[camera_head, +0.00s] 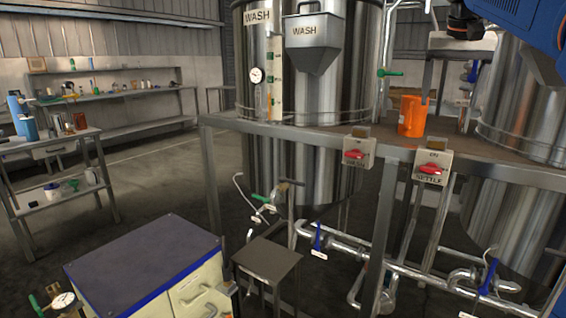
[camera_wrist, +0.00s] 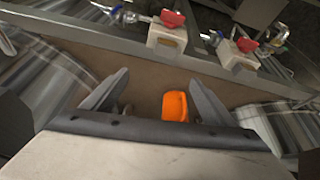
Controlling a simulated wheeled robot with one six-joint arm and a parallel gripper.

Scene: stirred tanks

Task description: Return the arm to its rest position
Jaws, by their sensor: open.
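My gripper (camera_wrist: 158,88) is open in the wrist view, with its two dark fingers spread apart. An orange jug (camera_wrist: 175,106) shows between the fingers, beside the right one; I see nothing held. In the head view the orange jug (camera_head: 412,116) stands upright on the brown platform (camera_head: 370,135) between the two steel tanks. Part of my blue arm shows at the top right of the head view, above the platform. The fingers cannot be made out there.
A steel tank marked WASH (camera_head: 345,80) stands left of the jug, and another tank (camera_head: 520,100) stands right. Two switch boxes with red knobs (camera_head: 354,155) (camera_head: 431,170) sit on the platform's front rail. Pipes with blue valves (camera_head: 318,238) run below. A cabinet (camera_head: 150,265) stands at lower left.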

